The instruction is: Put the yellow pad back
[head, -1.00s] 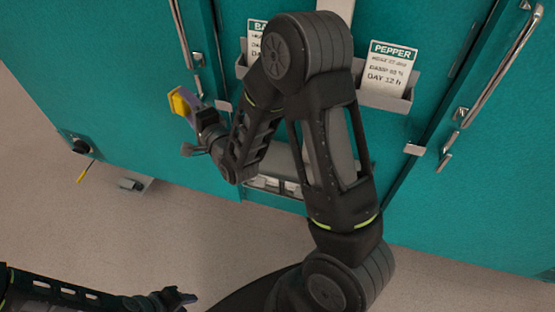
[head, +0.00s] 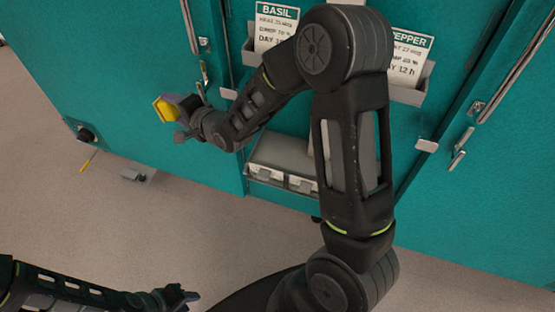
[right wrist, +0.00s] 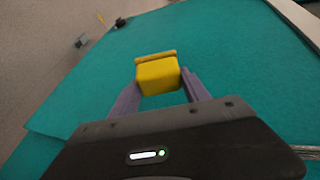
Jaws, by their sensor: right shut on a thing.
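The yellow pad (head: 164,109) is held in front of the teal chamber doors, left of the basil card. In the right wrist view the yellow pad (right wrist: 158,76) sits between the fingertips, blocky with a thin lip along its far edge. My right gripper (head: 177,105) is shut on it; its two purple-grey fingers (right wrist: 158,88) flank the pad. The pad appears clear of the door. My left gripper (head: 188,296) is low at the bottom left, far from the pad; its fingers are too small and dark to read.
A basil card (head: 274,28) and a pepper card (head: 408,55) stand in grey door holders. Metal handles (head: 518,62) stick out from the doors. A grey tray with white boxes (head: 268,175) is low in the middle. A dark knob (head: 86,135) and yellow stick (head: 89,161) are at left.

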